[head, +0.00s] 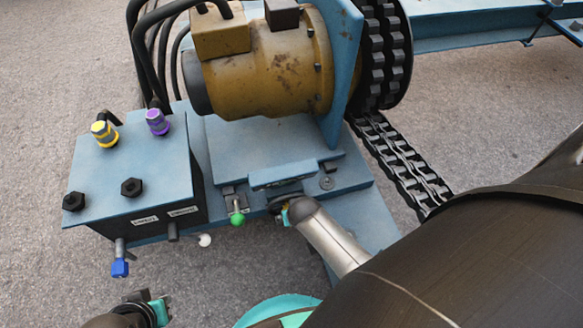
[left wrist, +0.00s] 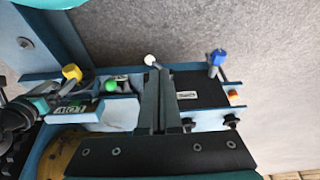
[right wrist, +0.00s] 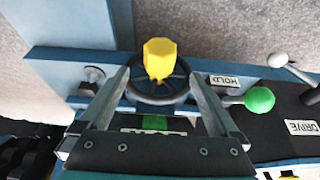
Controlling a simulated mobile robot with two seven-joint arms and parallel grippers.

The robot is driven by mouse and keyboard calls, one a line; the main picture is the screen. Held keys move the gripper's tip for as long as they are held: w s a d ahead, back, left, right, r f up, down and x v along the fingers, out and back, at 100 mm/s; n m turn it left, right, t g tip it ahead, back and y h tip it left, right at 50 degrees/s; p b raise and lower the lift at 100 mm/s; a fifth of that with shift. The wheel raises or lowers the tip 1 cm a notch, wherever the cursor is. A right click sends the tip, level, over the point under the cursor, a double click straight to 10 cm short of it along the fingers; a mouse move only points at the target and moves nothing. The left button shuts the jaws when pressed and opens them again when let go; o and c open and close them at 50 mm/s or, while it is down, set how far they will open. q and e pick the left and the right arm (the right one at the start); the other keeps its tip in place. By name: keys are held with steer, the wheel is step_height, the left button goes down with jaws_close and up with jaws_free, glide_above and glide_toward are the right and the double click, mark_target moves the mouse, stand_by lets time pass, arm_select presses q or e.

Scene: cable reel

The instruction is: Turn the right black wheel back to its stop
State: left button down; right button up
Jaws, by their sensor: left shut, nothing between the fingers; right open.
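In the right wrist view a black spoked handwheel (right wrist: 160,99) sits at the panel edge, with a yellow knob (right wrist: 158,58) in front of its upper part. My right gripper (right wrist: 160,78) is open, one finger on each side of the wheel; contact cannot be told. In the head view my right gripper (head: 286,214) hides most of this wheel. Two small black knobs, a left one (head: 73,201) and a right one (head: 131,187), are on the blue box. My left gripper (head: 158,306) is shut and empty, in front of the box; its closed fingers also show in the left wrist view (left wrist: 158,78).
A green ball lever (head: 238,218) stands just left of my right gripper. A white ball lever (head: 205,240) and a blue knob (head: 120,267) stick out below the box (head: 110,160). Yellow (head: 104,133) and purple (head: 157,121) connectors stand on top. A motor (head: 265,75) is behind.

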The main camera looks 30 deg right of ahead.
steer(key=b+x, duration=0.1)
steer(key=x, duration=0.1)
steer(key=shift+w+f+b, duration=0.1)
steer(key=shift+f+b, duration=0.15)
steer(key=shift+b, duration=0.1)
steer(key=shift+b+x, duration=0.8)
steer(key=shift+x, duration=0.2)
steer(key=shift+w+d+f+b, duration=0.1)
steer(key=shift+w+f+b, duration=0.15)
steer(key=shift+f+b, duration=0.25)
steer(key=shift+w+f+b, duration=0.2)
steer(key=shift+f+b, duration=0.25)
steer(key=shift+f, duration=0.15)
arm_select(q)
steer(key=w+d+r+t+h, duration=0.3)
steer(key=w+d+r+t, duration=0.1)
steer(key=d+t, duration=0.3)
steer(key=shift+w+d+r+m+h+b, duration=0.2)
steer(key=shift+w+d+m+h+b, duration=0.15)
steer(key=shift+w+d, duration=0.4)
arm_select(e)
steer(key=shift+w+d+f, duration=0.1)
steer(key=shift+w+f, duration=0.05)
steer(key=shift+f, duration=0.15)
arm_select(q)
steer(key=shift+w+a+t, duration=0.1)
steer(key=shift+a+t, duration=0.05)
steer(key=shift+t, duration=0.15)
arm_select(e)
jaws_close()
